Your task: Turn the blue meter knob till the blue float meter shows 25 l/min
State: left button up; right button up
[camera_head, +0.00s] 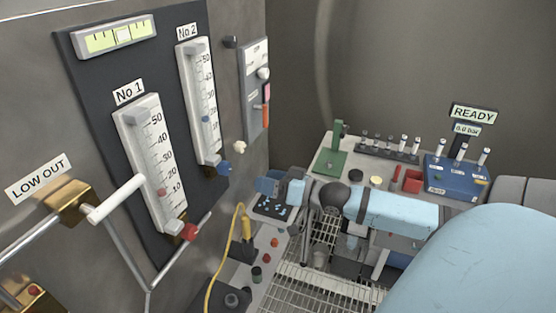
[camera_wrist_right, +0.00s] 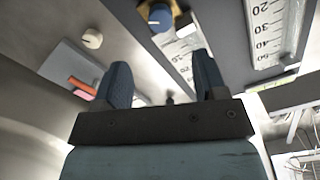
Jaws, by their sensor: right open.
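The blue meter knob (camera_head: 224,168) sits at the foot of the No 2 float meter (camera_head: 202,100) on the dark wall panel. Its blue float (camera_head: 205,119) stands in the lower part of the scale, below the 30 mark; the exact reading is too small to tell. My right gripper (camera_head: 268,187) is open and empty, to the right of and a little below the knob, apart from it. In the right wrist view the knob (camera_wrist_right: 160,17) shows beyond the two spread fingers (camera_wrist_right: 163,78). My left gripper is not in view.
The No 1 meter (camera_head: 150,165) with a red knob (camera_head: 188,232) is to the left. A yellow cable (camera_head: 222,262) hangs below. A blue box (camera_head: 455,178) stands on the back bench.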

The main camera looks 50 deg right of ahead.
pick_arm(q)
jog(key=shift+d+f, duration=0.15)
pick_arm(e)
jog(key=shift+v, duration=1.15)
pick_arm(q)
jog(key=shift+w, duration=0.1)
pick_arm(e)
jog(key=s+a+f+g+h, duration=0.1)
jog(key=s+a+f+h, duration=0.15)
jog(key=f, duration=0.65)
jog(key=s+a+f+g+h, duration=0.1)
jog(key=s+a+f, duration=0.3)
jog(key=f, duration=0.4)
jog(key=s+a+f+n+g, duration=0.1)
jog(key=s+a+f, duration=0.3)
jog(key=a, duration=0.3)
jog(key=s+a+f+n+g, duration=0.2)
jog(key=s+a+f, duration=0.2)
jog(key=a+f, duration=0.3)
jog(key=shift+a+f+g, duration=0.2)
jog(key=shift+a+g, duration=0.1)
jog(key=shift+a, duration=0.3)
